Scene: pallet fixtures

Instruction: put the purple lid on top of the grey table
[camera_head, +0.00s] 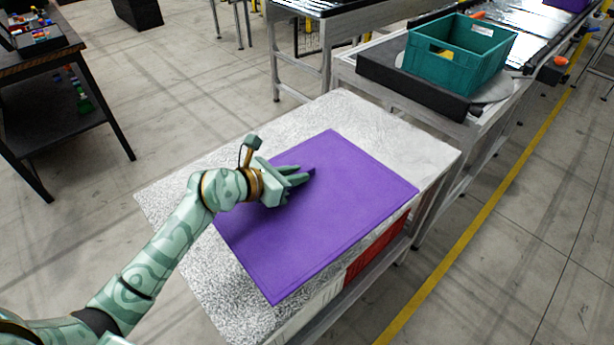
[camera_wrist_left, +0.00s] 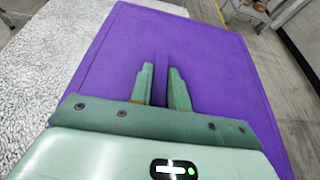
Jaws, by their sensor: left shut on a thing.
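The purple lid (camera_head: 340,205) is a flat rectangle lying on, or just above, the speckled grey table (camera_head: 400,135). Its right front edge reaches past the table's edge in the head view. My left gripper (camera_head: 304,176) is over the middle of the lid, shut on its raised purple handle. In the left wrist view the lid (camera_wrist_left: 210,60) fills most of the picture, and the handle stands between the two fingers of the gripper (camera_wrist_left: 160,80). The grey table (camera_wrist_left: 50,60) shows at the left there. The gap under the lid, if any, is hidden. My right gripper is not in view.
A red box (camera_head: 378,252) and a white one sit below the tabletop on the near right side. A teal crate (camera_head: 455,65) stands on a conveyor at the back right. A dark workbench (camera_head: 60,70) is at the far left. Bare tabletop shows behind the lid.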

